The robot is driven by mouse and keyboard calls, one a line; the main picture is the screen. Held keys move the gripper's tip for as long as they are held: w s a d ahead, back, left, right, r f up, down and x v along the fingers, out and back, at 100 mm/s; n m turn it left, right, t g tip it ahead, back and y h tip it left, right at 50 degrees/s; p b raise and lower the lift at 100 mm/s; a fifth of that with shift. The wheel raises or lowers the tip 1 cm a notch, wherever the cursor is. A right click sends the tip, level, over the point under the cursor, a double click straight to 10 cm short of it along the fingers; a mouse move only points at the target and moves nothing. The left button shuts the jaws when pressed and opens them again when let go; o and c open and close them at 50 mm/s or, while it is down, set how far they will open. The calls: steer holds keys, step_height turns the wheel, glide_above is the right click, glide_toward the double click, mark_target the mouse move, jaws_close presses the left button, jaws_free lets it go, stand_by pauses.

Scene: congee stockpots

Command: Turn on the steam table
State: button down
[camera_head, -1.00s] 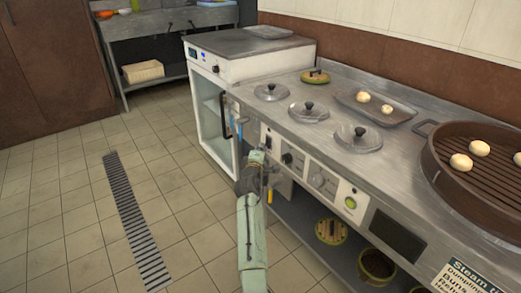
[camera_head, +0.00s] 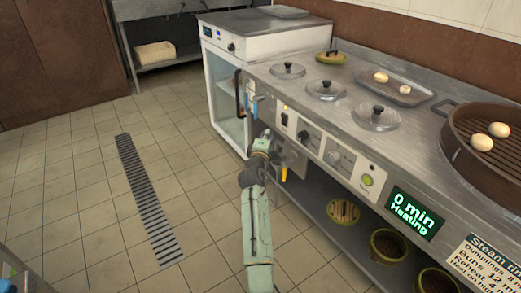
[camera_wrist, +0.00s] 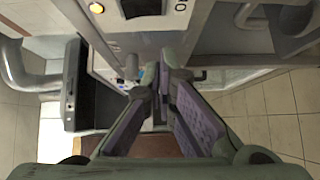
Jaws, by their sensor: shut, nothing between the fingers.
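The steam table (camera_head: 300,90) is a long steel counter with a control panel (camera_head: 350,172) on its front. A dark rocker switch (camera_head: 284,119) is at the panel's left end, with a lit amber lamp (camera_head: 285,108) above it. The lamp (camera_wrist: 96,7) also glows in the wrist view, near the switch (camera_wrist: 140,9). The display (camera_head: 413,213) reads "0 min Heating" in green. My gripper (camera_head: 266,137) is shut and empty, a little left of and below the switch, apart from it. Its closed fingertips show in the wrist view (camera_wrist: 163,72).
Dark knobs (camera_head: 303,137) and a green button (camera_head: 367,180) are right of the switch. Blue and yellow valve handles (camera_head: 284,173) stick out near my gripper. Lidded pots (camera_head: 326,88) and a bun steamer (camera_head: 480,165) sit on top. The tiled floor at left is clear.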

steer(key=s, duration=0.7)
steer(key=shift+a+f, duration=0.35)
steer(key=shift+f, duration=0.05)
